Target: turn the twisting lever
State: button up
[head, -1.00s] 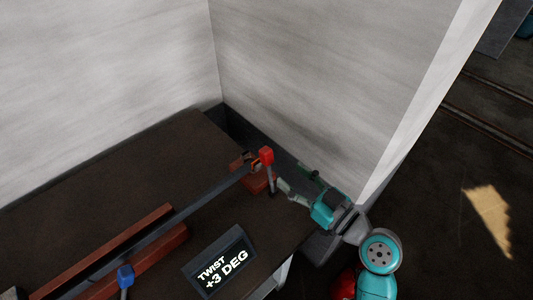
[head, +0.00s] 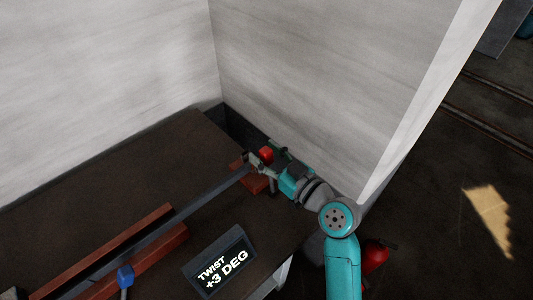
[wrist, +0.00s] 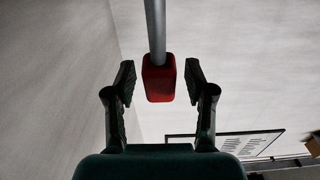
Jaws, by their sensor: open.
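The twisting lever is a grey rod (wrist: 155,30) with a red knob at its end. The red knob (head: 266,153) shows at the far right end of the bench, and it is also in the wrist view (wrist: 159,79). My gripper (head: 263,161) is at the knob and partly hides the rod in the head view. In the wrist view my open gripper (wrist: 159,83) has one dark finger on each side of the knob, with a visible gap on both sides.
A long dark bar (head: 190,207) lies along the bench between red-brown blocks (head: 150,262). A blue-knobbed lever (head: 125,275) is at front left. A sign (head: 220,262) reads "TWIST +3 DEG". Pale walls (head: 300,80) rise behind. A red extinguisher (head: 375,256) stands near my arm.

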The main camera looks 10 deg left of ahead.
grip_shut()
jog(key=shift+a, duration=0.1)
jog(key=shift+w+a, duration=0.2)
grip_release()
jog(key=v, duration=1.2)
jog(key=shift+r, duration=0.25)
